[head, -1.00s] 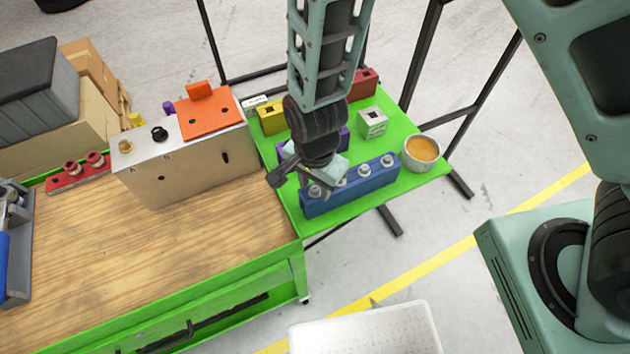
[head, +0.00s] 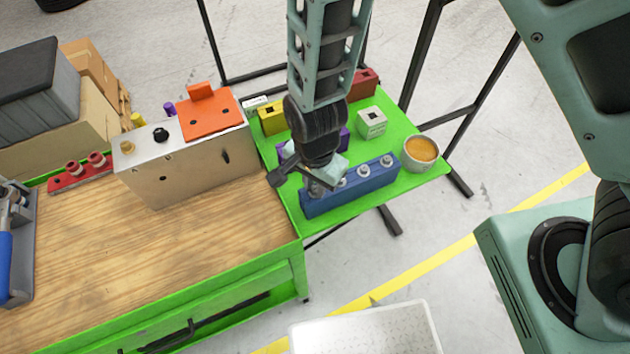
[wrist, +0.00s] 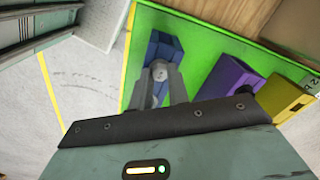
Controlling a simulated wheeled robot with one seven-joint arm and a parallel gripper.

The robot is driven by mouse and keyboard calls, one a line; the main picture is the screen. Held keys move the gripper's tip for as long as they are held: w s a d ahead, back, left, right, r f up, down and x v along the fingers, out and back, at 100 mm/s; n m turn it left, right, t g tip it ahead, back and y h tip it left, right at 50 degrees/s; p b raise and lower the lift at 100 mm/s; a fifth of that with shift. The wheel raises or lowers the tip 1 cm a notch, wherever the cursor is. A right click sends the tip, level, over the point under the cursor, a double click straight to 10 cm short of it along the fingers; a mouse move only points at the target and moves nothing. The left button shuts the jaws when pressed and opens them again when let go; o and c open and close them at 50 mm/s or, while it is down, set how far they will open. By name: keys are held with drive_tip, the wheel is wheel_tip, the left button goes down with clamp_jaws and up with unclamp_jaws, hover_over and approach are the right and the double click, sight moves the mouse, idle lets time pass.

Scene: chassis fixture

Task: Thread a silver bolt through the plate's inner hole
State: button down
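The blue rack (head: 350,193) holds several silver bolts (head: 364,171) in a row on the green side shelf. My gripper (head: 312,186) points down over the left end of this rack. In the wrist view, the fingertips (wrist: 161,78) are on either side of one silver bolt head (wrist: 160,71) at the blue rack (wrist: 163,50). Whether they press on it cannot be told. The orange plate (head: 212,118), with small dark holes and a raised tab, lies on top of the metal box (head: 190,178) on the wooden bench.
A bowl with orange contents (head: 421,152) stands right of the rack. Yellow (head: 271,119), white (head: 371,123) and red (head: 363,84) blocks stand behind. A purple block (wrist: 229,82) is close to my gripper. The bench top (head: 130,255) before the box is clear.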

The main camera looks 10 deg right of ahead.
sight(315, 188)
drive_tip(key=shift+r+p, duration=3.4)
drive_tip(key=shift+r, duration=0.15)
